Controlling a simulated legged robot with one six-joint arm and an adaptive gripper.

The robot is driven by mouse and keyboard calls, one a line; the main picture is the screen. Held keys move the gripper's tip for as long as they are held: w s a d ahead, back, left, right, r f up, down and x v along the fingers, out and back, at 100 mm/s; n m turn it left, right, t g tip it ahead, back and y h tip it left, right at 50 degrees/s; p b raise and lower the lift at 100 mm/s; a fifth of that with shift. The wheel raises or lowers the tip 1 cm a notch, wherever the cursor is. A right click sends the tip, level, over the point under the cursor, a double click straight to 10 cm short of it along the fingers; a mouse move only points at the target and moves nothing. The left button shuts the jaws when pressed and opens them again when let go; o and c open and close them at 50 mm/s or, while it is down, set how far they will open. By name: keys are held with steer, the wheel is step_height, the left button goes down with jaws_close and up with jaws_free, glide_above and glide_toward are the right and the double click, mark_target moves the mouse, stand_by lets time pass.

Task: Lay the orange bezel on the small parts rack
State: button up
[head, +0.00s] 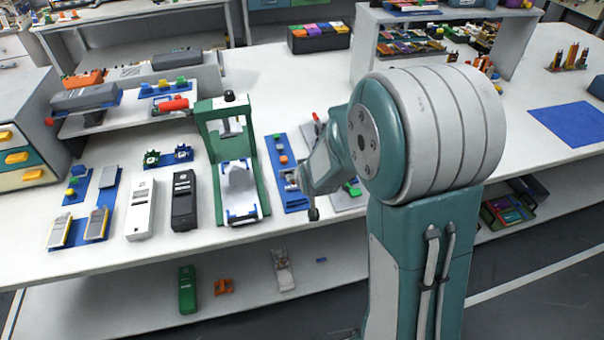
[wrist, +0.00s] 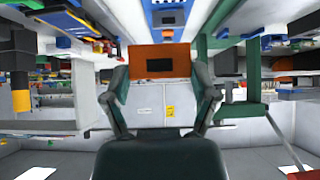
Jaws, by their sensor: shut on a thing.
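The orange bezel (wrist: 183,54), a flat block with a dark rectangular window, sits between the two fingertips of my gripper (wrist: 160,75) in the wrist view. My gripper is shut on it. In the head view my gripper (head: 305,195) is over the bench front, right of the green press frame, partly hidden by my arm; the bezel cannot be made out there. A low white stepped rack (head: 140,122) at the back left holds grey cases and small coloured parts. I cannot tell for sure that it is the small parts rack.
The green press frame (head: 208,130) stands close to my gripper's left. White (head: 141,210) and black (head: 184,202) handsets lie farther left. A blue tray (head: 292,190) of parts lies beside my gripper. A larger shelf unit (head: 362,45) stands behind. An orange part (head: 223,287) lies on the lower shelf.

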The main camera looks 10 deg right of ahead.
mark_target(292, 182)
steer(key=shift+a+f, duration=0.95)
steer(key=shift+a, duration=0.3)
steer(key=shift+f, duration=0.35)
steer(key=d+f, duration=0.1)
steer(key=f, duration=0.1)
steer(key=shift+d+f, duration=0.3)
steer(key=shift+d, duration=0.1)
steer(key=shift+f, duration=0.15)
steer(key=shift+a+f, duration=0.15)
steer(key=shift+a, duration=0.5)
steer(key=shift+d, duration=0.4)
steer(key=shift+a, duration=0.4)
